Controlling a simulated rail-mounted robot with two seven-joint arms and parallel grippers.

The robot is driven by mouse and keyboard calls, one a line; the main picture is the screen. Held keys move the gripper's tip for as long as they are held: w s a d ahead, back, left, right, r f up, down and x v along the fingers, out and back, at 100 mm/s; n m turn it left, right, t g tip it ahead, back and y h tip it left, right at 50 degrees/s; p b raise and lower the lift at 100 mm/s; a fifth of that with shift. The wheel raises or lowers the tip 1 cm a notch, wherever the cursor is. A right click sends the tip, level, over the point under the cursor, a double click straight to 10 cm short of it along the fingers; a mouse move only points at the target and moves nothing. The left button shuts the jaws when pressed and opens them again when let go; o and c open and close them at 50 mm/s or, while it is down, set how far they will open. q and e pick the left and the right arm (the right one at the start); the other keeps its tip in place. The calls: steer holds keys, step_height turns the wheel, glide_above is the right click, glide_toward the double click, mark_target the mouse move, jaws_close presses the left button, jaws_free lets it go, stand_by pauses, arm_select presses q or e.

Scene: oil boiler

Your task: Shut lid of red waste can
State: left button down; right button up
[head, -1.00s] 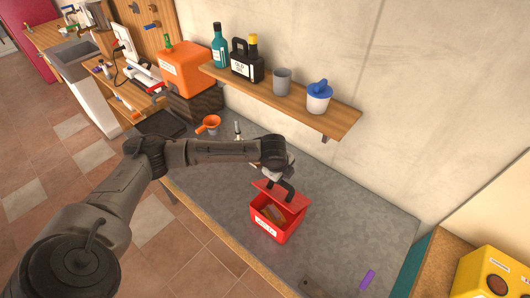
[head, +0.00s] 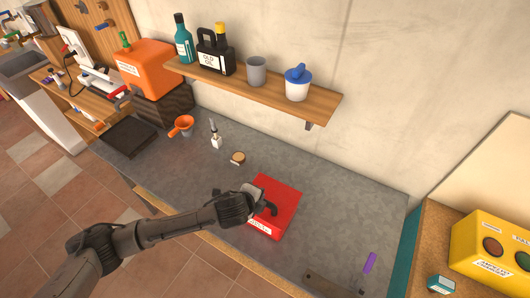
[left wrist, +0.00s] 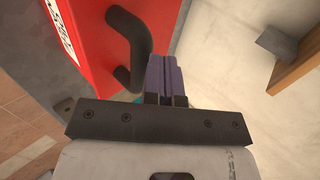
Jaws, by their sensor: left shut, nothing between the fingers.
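The red waste can (head: 285,215) stands on the grey worktop. Its red lid (head: 281,188) lies flat across the top and looks shut, with a black handle (head: 269,208) on it. The can's red surface (left wrist: 95,30) and the black handle (left wrist: 130,50) also show in the left wrist view. My left gripper (left wrist: 163,62) is shut and empty, its fingertips close beside the handle. I cannot tell whether they touch it. In the head view my left wrist hides part of the can's left side. My right gripper is not in view.
A wooden shelf (head: 270,91) with bottles and cups runs along the wall behind. A yellow box (head: 492,250) stands at right.

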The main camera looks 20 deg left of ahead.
arm_select(q)
steer(key=r+p, duration=0.4)
steer(key=p, duration=0.1)
steer(key=shift+w+d+r, duration=0.1)
steer(key=shift+w+r, duration=0.1)
steer(key=shift+w, duration=0.1)
steer(key=shift+s+b, duration=0.3)
steer(key=shift+b, duration=0.05)
steer(key=b+v, duration=0.1)
steer(key=v, duration=0.8)
